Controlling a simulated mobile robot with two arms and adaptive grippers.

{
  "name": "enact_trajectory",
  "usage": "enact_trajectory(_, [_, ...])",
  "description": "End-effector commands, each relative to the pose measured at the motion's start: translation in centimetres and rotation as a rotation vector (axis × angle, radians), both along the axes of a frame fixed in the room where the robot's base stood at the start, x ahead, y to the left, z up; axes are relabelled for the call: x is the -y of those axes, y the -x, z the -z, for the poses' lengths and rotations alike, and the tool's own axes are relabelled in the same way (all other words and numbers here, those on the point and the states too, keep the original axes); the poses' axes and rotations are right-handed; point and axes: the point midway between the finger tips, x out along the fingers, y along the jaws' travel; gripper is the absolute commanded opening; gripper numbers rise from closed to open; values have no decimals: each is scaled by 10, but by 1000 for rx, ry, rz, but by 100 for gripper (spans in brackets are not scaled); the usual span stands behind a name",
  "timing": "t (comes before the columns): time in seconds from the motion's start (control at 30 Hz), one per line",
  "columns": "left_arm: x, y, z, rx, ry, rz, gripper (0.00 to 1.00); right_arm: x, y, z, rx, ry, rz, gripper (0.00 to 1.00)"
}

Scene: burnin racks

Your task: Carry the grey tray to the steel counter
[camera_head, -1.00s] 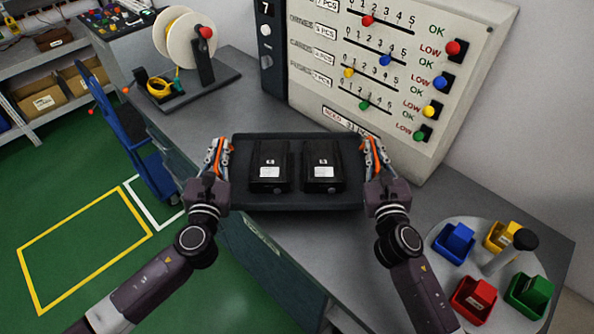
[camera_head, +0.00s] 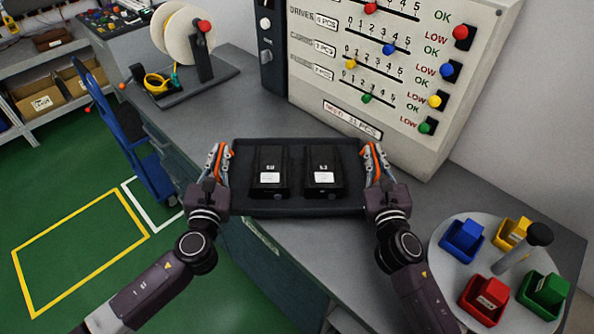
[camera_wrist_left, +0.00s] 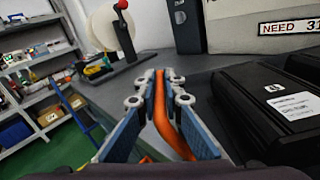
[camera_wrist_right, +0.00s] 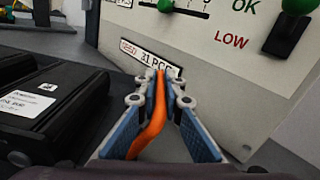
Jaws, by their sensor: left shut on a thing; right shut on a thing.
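The dark grey tray (camera_head: 298,209) is level in front of me, over the near edge of the grey counter (camera_head: 402,222); I cannot tell whether it touches the top. Two black boxes with white labels, a left one (camera_head: 269,170) and a right one (camera_head: 323,170), stand side by side in it. My left gripper (camera_head: 221,152) is shut on the tray's orange left handle (camera_wrist_left: 163,118). My right gripper (camera_head: 373,153) is shut on its orange right handle (camera_wrist_right: 154,125). The tray's underside is hidden.
A panel with sliders and coloured knobs (camera_head: 395,75) stands behind the tray. A round turntable (camera_head: 452,287) with coloured bins is at the right. A spool stand (camera_head: 195,85) is back left. A blue cart (camera_head: 140,150) stands on the green floor. The counter between spool stand and tray is clear.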

Motion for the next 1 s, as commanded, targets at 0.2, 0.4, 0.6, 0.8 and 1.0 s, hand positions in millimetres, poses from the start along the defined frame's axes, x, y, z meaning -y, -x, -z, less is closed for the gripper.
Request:
enact_trajectory(0.2, [-1, 0, 6, 1, -1, -3, 18, 1, 0, 6, 0, 1, 3, 18])
enact_trajectory(0.4, [-1, 0, 5, 0, 0, -2, 26, 1, 0, 5, 0, 0, 1, 26])
enact_trajectory(0.6, [0, 3, 6, -1, 0, 0, 26, 0, 0, 5, 0, 0, 1, 26])
enact_trajectory(0.8, [0, 32, 7, -3, 0, 1, 26, 0, 0, 5, 0, 0, 0, 26])
enact_trajectory(1.0, [0, 76, 7, -4, 1, 0, 26, 0, 0, 5, 0, 0, 0, 26])
